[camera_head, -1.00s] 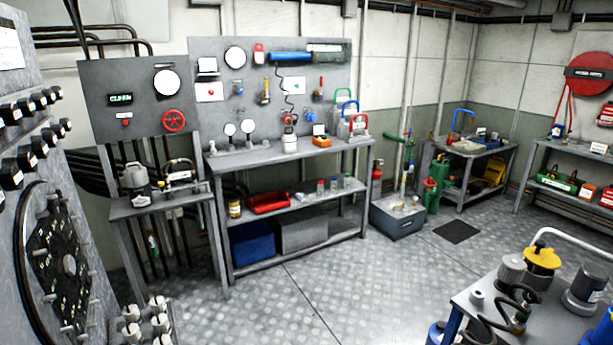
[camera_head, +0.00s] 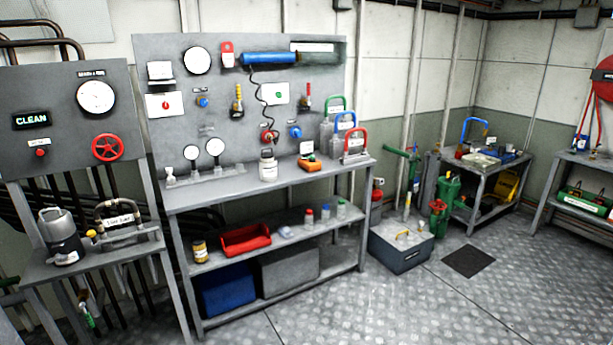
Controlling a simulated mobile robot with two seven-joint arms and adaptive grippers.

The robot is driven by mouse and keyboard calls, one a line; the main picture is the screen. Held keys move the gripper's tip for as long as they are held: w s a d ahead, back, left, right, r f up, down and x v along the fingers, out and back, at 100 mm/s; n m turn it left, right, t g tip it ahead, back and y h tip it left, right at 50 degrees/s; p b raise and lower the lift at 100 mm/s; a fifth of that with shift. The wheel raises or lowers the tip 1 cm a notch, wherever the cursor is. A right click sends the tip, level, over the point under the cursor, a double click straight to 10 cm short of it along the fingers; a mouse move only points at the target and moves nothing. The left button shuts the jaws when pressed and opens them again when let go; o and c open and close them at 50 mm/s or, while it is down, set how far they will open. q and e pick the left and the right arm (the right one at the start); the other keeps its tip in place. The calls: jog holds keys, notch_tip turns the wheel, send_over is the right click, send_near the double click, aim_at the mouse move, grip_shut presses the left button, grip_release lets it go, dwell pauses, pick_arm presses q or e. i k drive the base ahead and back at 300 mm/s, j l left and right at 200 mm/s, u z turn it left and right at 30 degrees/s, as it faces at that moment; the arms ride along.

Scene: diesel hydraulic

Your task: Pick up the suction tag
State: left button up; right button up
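I cannot single out the suction tag for certain, as the lettering is too small to read. A white label (camera_head: 118,220) with dark writing is on the looped fitting on the small left bench (camera_head: 85,262). A white plate with a red mark (camera_head: 164,105) and another with a green mark (camera_head: 275,94) are on the grey wall board (camera_head: 225,133). Neither of my grippers is in view.
A grey workbench (camera_head: 230,190) with a lower shelf stands in the middle, carrying a white canister (camera_head: 268,165) and padlock-like items with coloured shackles. A grey box (camera_head: 400,250) stands on the floor to its right. The floor (camera_head: 400,310) at front right is clear.

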aim_at(227, 55)
jog(key=i+j, duration=0.1)
jog(key=i, duration=0.35)
jog(key=i+j, duration=0.1)
jog(key=i, duration=0.35)
jog(key=i+j+z, duration=0.1)
jog(key=i, duration=0.35)
